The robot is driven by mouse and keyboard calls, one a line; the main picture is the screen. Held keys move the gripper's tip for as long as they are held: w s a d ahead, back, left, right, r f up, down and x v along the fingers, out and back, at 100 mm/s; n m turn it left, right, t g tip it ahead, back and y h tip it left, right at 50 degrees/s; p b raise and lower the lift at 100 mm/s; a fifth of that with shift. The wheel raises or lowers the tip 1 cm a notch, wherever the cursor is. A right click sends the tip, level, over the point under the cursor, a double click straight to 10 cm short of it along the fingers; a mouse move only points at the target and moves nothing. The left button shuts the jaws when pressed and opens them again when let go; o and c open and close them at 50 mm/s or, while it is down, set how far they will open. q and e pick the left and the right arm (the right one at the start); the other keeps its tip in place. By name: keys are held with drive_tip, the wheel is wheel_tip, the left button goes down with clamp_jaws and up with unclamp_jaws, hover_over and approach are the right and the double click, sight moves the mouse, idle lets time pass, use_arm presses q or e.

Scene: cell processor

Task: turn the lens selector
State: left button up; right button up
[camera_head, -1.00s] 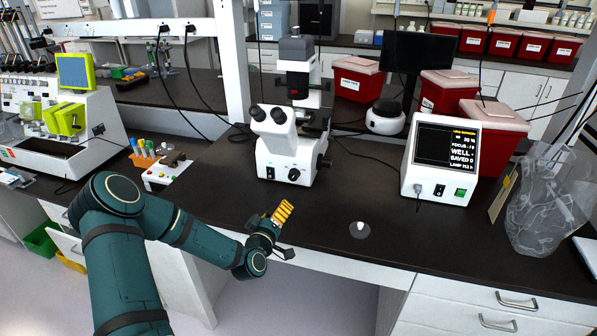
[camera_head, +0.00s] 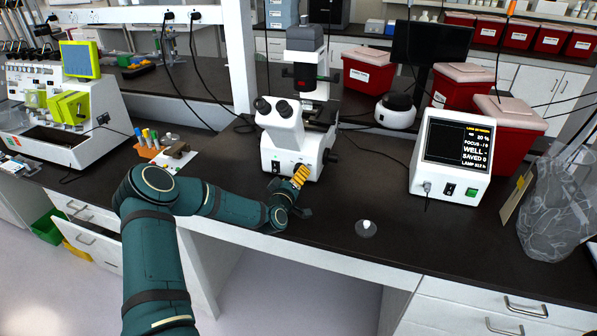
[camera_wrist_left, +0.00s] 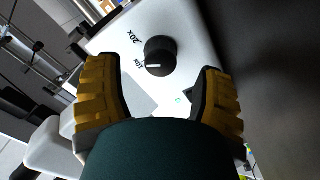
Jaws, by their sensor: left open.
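The lens selector (camera_wrist_left: 159,54) is a round black knob with a white pointer line, on the white front of the microscope base. Marks "10X" and "20X" stand beside it in the left wrist view, and the line points toward the 10X side. The white microscope (camera_head: 290,130) stands on the dark bench in the head view. My left gripper (camera_head: 301,174) is at the front of the microscope base. In the wrist view its yellow-padded fingers (camera_wrist_left: 158,85) are open and empty, apart on either side below the knob. My right gripper is not in view.
A white control box (camera_head: 450,157) with a lit screen stands to the right, with red bins (camera_head: 505,125) behind it. A small round disc (camera_head: 366,228) lies on the bench. A tube rack (camera_head: 148,148) stands at left.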

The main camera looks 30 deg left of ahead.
use_arm(q)
drive_tip(key=shift+x, duration=1.85)
drive_tip(key=shift+o, duration=0.2)
clamp_jaws()
